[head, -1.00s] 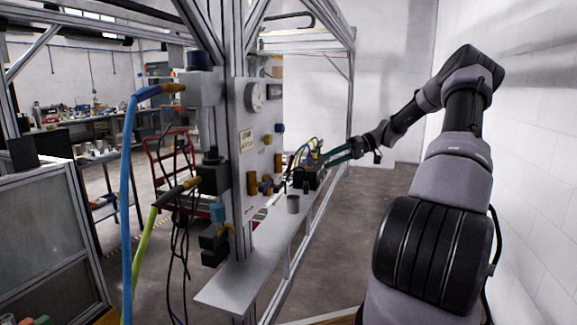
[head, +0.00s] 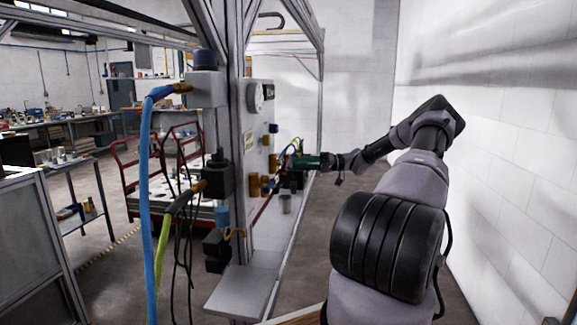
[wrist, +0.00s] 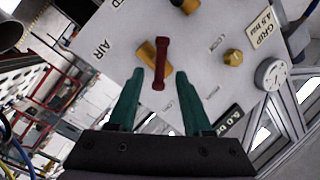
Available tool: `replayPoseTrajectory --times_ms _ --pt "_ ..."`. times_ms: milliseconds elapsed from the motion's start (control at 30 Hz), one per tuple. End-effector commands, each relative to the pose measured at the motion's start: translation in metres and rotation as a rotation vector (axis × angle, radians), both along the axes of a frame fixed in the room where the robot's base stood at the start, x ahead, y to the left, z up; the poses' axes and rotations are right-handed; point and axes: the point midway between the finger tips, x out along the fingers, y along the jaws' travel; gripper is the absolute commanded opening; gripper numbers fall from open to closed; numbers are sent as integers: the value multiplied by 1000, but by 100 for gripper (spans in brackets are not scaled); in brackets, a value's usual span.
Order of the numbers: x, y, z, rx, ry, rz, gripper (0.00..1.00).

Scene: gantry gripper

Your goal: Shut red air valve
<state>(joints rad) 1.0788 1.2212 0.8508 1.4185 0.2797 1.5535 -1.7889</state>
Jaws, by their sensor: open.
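The red air valve handle (wrist: 160,66) is a dark red lever on a brass body (wrist: 146,53), mounted on the pale panel near the printed word AIR. In the wrist view the lever runs roughly up and down in the picture. My gripper (wrist: 158,78) is open, with green fingers on either side of the lever's lower end in the picture. I see no contact, and the depth between fingertips and lever is unclear. In the head view my gripper (head: 306,161) is at the panel's right side, and I cannot make out the red lever there.
Another brass fitting (wrist: 233,57) and a gauge (wrist: 271,73) sit to the right on the panel. Blue hose (head: 145,200) and dark cables hang at the left. A white wall (head: 500,150) stands right of my arm.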

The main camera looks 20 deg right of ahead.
Motion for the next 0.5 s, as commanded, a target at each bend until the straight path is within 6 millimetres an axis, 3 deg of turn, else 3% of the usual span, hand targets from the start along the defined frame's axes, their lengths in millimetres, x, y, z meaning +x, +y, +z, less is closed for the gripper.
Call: replayPoseTrajectory --times_ms 200,500 --pt "9 31 0 -1 0 1 50" --pt "12 41 0 -1 0 -1 50"
